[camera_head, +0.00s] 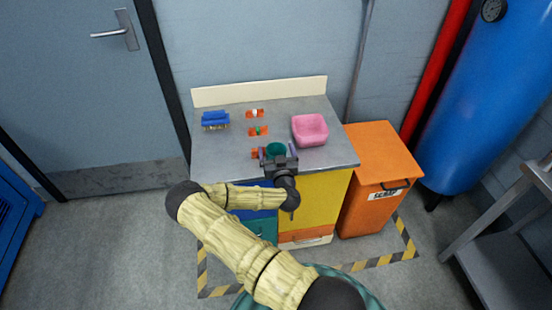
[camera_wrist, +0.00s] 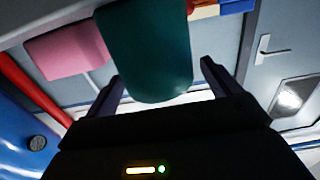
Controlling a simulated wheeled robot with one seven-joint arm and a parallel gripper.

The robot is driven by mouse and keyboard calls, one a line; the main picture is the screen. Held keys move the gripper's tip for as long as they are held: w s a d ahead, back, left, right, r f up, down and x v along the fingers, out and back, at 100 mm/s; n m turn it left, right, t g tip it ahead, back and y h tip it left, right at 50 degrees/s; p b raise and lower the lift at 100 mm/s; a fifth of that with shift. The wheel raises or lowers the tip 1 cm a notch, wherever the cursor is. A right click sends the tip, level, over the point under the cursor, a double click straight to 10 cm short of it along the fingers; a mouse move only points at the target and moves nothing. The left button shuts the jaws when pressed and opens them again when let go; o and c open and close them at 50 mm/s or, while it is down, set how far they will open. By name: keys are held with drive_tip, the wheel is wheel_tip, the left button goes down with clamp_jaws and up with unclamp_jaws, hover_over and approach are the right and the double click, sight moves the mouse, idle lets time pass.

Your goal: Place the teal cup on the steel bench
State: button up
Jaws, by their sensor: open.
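The teal cup (camera_head: 275,149) is at the front edge of the grey-topped cabinet. My gripper (camera_head: 277,154) is open, with one finger on each side of the cup. In the wrist view the cup (camera_wrist: 150,50) fills the space ahead of and between the two fingers (camera_wrist: 163,85), with a gap visible on the right. I cannot tell whether the cup rests on the top; its lower part is hidden by my gripper. A grey metal bench (camera_head: 539,178) stands at the far right edge, partly out of the picture.
The cabinet's grey top (camera_head: 222,150) also holds a pink bowl (camera_head: 310,129), a blue brush-like item (camera_head: 215,120) and several small orange holders (camera_head: 258,131). An orange bin (camera_head: 375,190) stands right of the cabinet. A blue tank (camera_head: 490,90) is behind. Floor is clear before the bench.

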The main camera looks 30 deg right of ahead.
drive_tip(key=shift+x, duration=1.4)
drive_tip(key=shift+f, duration=0.1)
drive_tip(key=c, duration=1.1)
drive_tip(key=shift+c, duration=0.2)
wheel_tip(320, 180, up, 10)
drive_tip(key=shift+p, duration=0.3)
